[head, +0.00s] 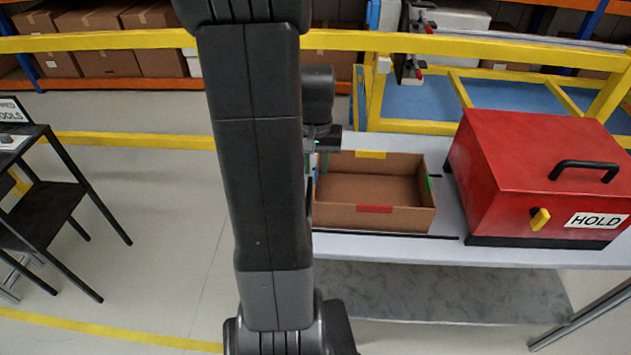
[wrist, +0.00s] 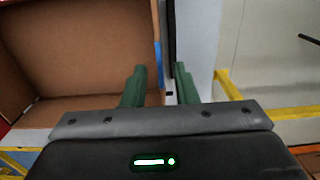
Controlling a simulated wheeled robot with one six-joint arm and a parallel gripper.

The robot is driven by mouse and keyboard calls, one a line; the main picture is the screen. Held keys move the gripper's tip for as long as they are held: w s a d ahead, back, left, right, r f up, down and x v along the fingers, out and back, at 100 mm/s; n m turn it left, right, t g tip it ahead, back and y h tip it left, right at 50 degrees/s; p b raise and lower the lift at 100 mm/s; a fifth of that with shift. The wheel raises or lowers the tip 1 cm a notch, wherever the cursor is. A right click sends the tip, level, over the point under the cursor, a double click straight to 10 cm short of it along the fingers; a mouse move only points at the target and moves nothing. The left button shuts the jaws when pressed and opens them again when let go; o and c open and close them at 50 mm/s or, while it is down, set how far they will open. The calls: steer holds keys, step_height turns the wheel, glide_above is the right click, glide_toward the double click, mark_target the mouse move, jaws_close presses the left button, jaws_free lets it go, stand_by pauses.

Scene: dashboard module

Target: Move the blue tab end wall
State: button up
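An open brown cardboard box (head: 368,192) stands on the grey table, with a red tab on its front wall, a yellow tab at the back and a green tab on the right end. Its left end is mostly hidden behind my arm in the head view. In the wrist view, the blue tab (wrist: 156,22) shows on the end wall (wrist: 158,52). My gripper (wrist: 160,72) is open, its green fingers apart, one over the inside of the box and one outside the wall. Contact with the wall cannot be told.
A red case (head: 535,175) marked HOLD, with a black handle and yellow latch, stands right of the box. Black strips edge the box's place on the table (head: 350,246). A yellow rail runs behind. A black stand (head: 45,190) is at far left. The box is empty where visible.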

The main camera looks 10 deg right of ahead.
mark_target(316, 174)
step_height(316, 174, down, 6)
steer(key=shift+f, duration=0.1)
steer(key=shift+c, duration=0.5)
jaws_close()
stand_by(1.1)
